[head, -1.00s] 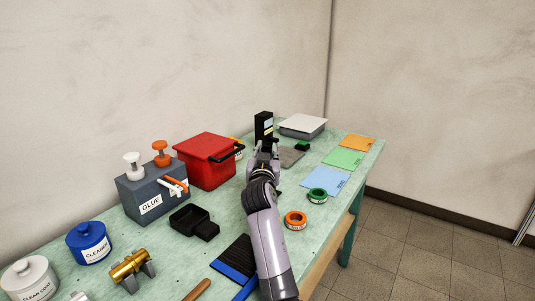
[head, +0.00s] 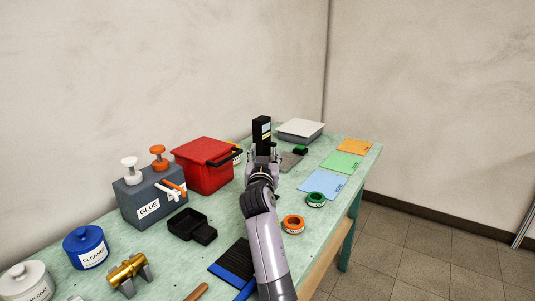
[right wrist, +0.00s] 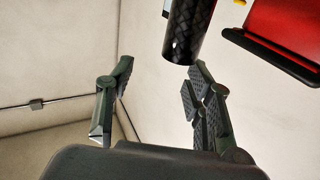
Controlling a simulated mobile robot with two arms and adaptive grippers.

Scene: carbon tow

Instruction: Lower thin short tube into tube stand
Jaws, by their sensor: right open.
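A dark tube with a woven carbon pattern (right wrist: 185,28) shows at the top of the right wrist view, its upper part cut off by the frame. I cannot tell whether it is the thin short tube. My right gripper (right wrist: 160,78) has its fingers spread with nothing between them, and the tube appears beyond the fingertips, apart from them. In the head view my right gripper (head: 262,153) is over the far part of the table, in front of a tall black block (head: 262,128). I cannot make out the tube or a tube stand there. My left gripper is out of view.
Tape rolls (head: 293,224) and coloured sheets (head: 320,184) lie on the right. A lidded grey box (head: 300,132) stands at the back.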

